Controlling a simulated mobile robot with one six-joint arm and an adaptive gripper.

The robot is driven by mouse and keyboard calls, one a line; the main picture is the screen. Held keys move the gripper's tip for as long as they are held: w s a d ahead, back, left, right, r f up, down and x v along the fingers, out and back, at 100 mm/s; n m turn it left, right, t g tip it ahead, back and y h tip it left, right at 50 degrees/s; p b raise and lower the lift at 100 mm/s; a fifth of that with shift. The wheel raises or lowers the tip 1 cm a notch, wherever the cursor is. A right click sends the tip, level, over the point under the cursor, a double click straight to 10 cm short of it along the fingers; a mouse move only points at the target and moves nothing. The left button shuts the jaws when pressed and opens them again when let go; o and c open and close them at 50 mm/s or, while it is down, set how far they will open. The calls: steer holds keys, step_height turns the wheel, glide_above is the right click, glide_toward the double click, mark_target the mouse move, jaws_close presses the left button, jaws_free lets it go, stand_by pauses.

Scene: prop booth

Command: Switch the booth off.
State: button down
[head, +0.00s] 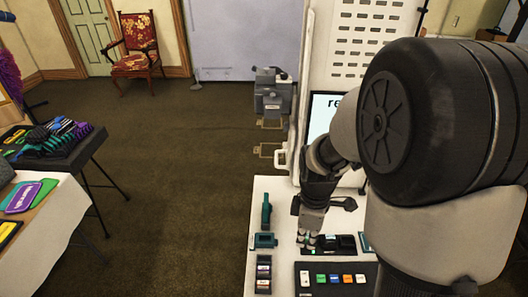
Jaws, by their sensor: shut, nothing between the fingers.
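The booth is a tall white panel (364,60) with slots and a screen (322,112) showing the letters "re"; my arm hides the rest. A white counter (283,205) stands in front of it. A black control box (320,291) with a row of coloured buttons and a pale rectangular piece at its left lies at the counter's near side. My gripper (307,246) points down just beyond this box, shut and empty, beside a small black device (338,244). I cannot tell whether it touches anything. Which control is the booth's switch is not clear.
Teal holders (264,241) and a dark strip of labelled blocks (263,273) lie on the counter's left. A grey machine (272,97) stands behind it. Tables with props (58,146) are at the left. Carpet (180,170) between is clear. A red chair (137,45) is far back.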

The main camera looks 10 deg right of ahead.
mark_target(303, 285)
steer(key=f+n+b, duration=0.1)
steer(key=f, duration=0.6)
steer(key=s+f+n+b, duration=0.1)
steer(key=f+b, duration=0.1)
steer(key=f, duration=0.4)
steer(key=s+d+f+g+b, duration=0.1)
steer(key=f+b, duration=0.1)
steer(key=f, duration=0.5)
steer(key=shift+f+n, duration=0.35)
steer(key=shift+n, duration=0.05)
